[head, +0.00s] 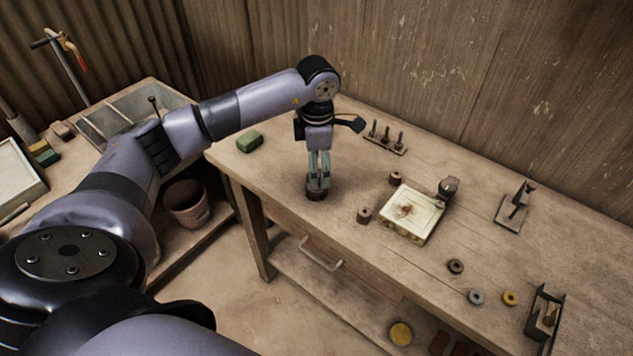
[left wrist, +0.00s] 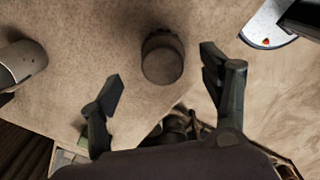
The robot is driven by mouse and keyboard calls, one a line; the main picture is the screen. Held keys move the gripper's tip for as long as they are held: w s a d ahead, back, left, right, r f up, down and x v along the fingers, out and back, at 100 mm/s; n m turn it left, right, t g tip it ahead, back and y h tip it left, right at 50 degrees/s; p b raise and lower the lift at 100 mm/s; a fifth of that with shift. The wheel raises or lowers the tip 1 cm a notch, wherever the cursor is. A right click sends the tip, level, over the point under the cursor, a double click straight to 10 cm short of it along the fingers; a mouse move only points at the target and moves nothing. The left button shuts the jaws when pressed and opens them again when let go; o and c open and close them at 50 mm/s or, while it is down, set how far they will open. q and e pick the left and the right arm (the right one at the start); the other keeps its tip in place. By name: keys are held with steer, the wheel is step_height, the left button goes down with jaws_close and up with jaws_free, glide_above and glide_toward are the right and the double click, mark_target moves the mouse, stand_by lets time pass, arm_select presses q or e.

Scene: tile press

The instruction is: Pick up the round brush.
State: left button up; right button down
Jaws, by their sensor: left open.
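The round brush (head: 316,190) is a short dark cylinder standing upright near the front edge of the workbench. In the left wrist view the brush (left wrist: 162,62) shows from above, between the fingers and slightly beyond the fingertips. My left gripper (head: 319,176) points straight down over it, and its fingertips overlap the brush in the head view. In the left wrist view my left gripper (left wrist: 163,85) is open, with a gap between each finger and the brush. I cannot tell whether a fingertip touches it. My right gripper is not in view.
To the right on the workbench (head: 370,240) are a pale square slab (head: 392,223), small spools (head: 364,216), a peg rack (head: 385,145) and a dark stand (head: 514,209). A green block (head: 249,141) lies to the left. A bucket (head: 187,203) stands below on the left.

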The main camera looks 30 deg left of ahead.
arm_select(q)
steer(key=shift+s+f, duration=0.1)
steer(key=shift+f, duration=0.3)
step_height(320, 180, down, 4)
steer(key=shift+r+p, duration=0.2)
steer(key=shift+p, duration=0.85)
steer(key=shift+f, duration=0.45)
steer(key=c, duration=1.3)
steer(key=shift+o, duration=0.2)
steer(key=shift+r, duration=0.15)
steer(key=shift+r, duration=0.55)
step_height(320, 180, up, 19)
steer(key=b, duration=0.3)
steer(key=shift+f, duration=0.15)
